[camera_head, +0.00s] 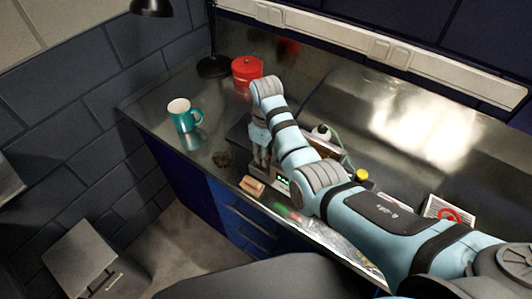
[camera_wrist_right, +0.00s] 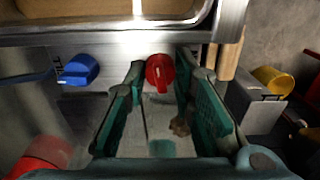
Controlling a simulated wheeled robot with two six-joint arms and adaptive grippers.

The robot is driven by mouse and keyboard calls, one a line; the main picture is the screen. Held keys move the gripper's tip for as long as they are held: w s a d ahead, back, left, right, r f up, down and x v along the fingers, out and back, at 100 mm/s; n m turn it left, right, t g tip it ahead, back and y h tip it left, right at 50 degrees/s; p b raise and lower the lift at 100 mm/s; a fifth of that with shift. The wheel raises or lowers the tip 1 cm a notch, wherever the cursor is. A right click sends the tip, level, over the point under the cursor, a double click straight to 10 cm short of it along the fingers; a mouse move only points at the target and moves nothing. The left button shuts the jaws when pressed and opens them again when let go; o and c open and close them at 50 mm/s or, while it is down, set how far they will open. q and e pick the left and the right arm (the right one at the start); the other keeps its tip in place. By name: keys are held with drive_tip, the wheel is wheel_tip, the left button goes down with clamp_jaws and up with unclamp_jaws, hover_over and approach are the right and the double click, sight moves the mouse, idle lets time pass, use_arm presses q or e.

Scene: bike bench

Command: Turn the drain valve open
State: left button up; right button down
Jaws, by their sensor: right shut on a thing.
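In the right wrist view a red valve handle (camera_wrist_right: 159,73) sits on the front of a pale metal panel, below a basin's rim. My right gripper (camera_wrist_right: 162,82) has its two green-padded fingers on either side of the red handle and is shut on it. A blue handle (camera_wrist_right: 78,70) sits on the same panel to the left, apart from the fingers. In the head view my right gripper (camera_head: 261,155) points down at the bench beside a small device with a lit green display (camera_head: 283,181). The handles are hidden there. My left gripper is not in view.
A teal mug (camera_head: 184,116), a red can (camera_head: 247,71) and a black lamp (camera_head: 213,67) stand at the bench's left and back. A wooden block (camera_head: 252,186) lies near the front edge. A yellow cap (camera_head: 361,175) is beside my right arm.

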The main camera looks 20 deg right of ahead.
drive_tip(key=shift+f+m, duration=0.15)
drive_tip(key=shift+m, duration=3.25)
drive_tip(key=m, duration=0.6)
drive_tip(key=shift+m, duration=0.3)
drive_tip(key=c, duration=1.3)
unclamp_jaws()
drive_tip(key=shift+c, duration=0.2)
